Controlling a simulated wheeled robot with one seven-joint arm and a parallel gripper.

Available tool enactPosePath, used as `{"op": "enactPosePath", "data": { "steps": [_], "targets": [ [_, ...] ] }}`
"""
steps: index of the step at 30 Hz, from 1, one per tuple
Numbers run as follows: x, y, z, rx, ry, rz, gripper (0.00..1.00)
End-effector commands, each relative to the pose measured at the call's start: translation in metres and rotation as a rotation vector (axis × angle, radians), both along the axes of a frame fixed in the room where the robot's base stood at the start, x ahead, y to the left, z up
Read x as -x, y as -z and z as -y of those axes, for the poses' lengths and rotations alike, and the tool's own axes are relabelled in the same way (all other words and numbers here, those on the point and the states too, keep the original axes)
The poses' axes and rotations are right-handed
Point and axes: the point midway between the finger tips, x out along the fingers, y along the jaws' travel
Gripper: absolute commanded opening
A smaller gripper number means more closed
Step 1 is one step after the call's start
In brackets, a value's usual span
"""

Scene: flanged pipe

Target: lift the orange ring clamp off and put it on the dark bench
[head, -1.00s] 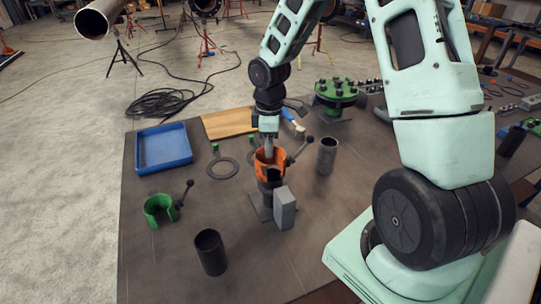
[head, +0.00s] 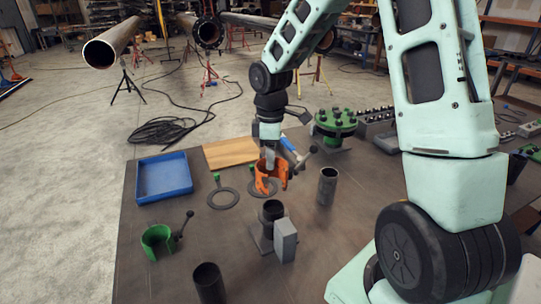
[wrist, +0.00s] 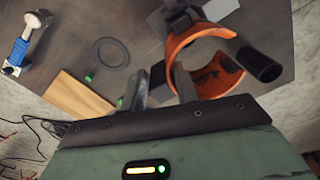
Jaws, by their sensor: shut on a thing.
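The orange ring clamp (head: 268,180) hangs from my gripper (head: 270,164), which is shut on it. In the head view the clamp is above and apart from the short dark pipe stub (head: 272,211), whose open top shows. Its dark lever sticks out to the right. In the wrist view the clamp (wrist: 192,46) appears as a C-shaped band just right of my gripper's fingers (wrist: 162,85); the exact contact is hard to see. The dark bench (head: 340,240) lies below.
A grey block (head: 285,241) stands against the stub. A grey tube (head: 327,186), dark tube (head: 208,284), green clamp (head: 156,242), flat ring (head: 223,198), blue tray (head: 164,177) and wooden board (head: 230,152) surround it. Bench front right of the block is clear.

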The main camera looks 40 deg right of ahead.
Motion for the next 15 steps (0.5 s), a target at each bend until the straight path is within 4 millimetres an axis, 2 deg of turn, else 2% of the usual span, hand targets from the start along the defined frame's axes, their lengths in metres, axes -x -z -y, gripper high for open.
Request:
{"op": "enactPosePath", "data": {
  "steps": [1,15],
  "targets": [
    [0.0,-0.007,0.0,0.0,0.0,0.001,0.0],
    [0.0,-0.032,0.0,0.001,0.0,0.002,0.0]
  ]
}}
